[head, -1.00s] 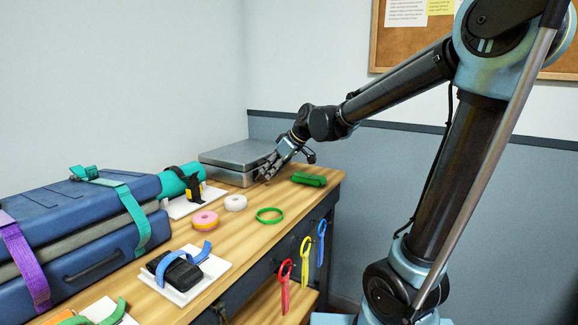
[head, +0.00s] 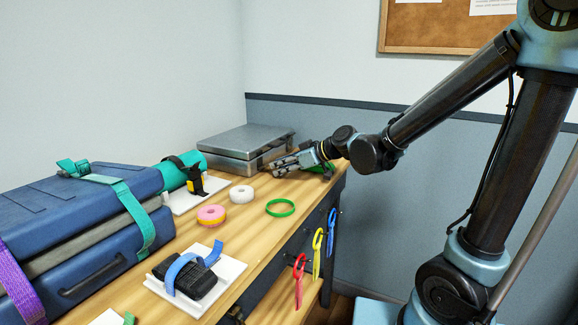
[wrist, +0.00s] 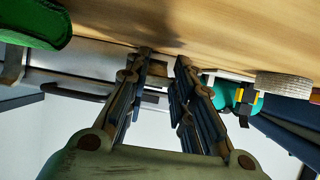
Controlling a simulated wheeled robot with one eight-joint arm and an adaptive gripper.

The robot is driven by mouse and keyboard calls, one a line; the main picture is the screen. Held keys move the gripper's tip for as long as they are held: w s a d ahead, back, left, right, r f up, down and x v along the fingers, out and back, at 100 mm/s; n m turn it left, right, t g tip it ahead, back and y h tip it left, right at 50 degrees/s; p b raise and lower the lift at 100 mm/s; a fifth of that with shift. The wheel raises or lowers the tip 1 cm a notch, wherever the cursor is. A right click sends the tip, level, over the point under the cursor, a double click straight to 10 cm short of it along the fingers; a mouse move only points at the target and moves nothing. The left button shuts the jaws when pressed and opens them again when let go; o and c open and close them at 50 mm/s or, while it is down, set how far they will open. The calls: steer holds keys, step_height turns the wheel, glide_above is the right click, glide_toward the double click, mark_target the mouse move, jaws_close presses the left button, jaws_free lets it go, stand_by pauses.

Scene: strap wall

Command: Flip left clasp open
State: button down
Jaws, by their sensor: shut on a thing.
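A flat silver metal case (head: 245,140) lies at the back corner of the workbench with its lid down. It also shows upside down in the wrist view (wrist: 70,55). My gripper (head: 270,168) reaches in nearly level from the right, at the case's front. In the wrist view my fingers (wrist: 161,58) are narrowed around a small part at the case front, apparently the left clasp; the fingers and shadow mostly hide it. A bare metal clasp (wrist: 13,62) shows further left in that view.
A green rolled strap (wrist: 35,22) lies close beside my gripper. A white tape roll (head: 241,194), a pink roll (head: 211,215) and a green ring (head: 281,207) lie in front. A strapped blue suitcase (head: 80,205) fills the left. The wall stands close behind.

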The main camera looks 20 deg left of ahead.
steer(key=shift+w, duration=0.15)
steer(key=c, duration=1.4)
jaws_free()
steer(key=shift+o, duration=0.2)
steer(key=shift+v, duration=5.95)
steer(key=shift+d, duration=0.15)
steer(key=s+d+f+m+h, duration=0.3)
steer(key=d+f+m+h, duration=0.1)
steer(key=d, duration=0.8)
steer(key=s+d+f+m+h, duration=0.4)
steer(key=d+f+m, duration=0.2)
steer(key=d, duration=0.7)
steer(key=s+d+f+m+h, duration=0.3)
steer(key=d+f, duration=0.5)
steer(key=d, duration=0.5)
steer(key=m+h, duration=0.1)
steer(key=m, duration=0.1)
steer(key=shift+s+f+m, duration=0.2)
steer(key=shift+s+m, duration=0.2)
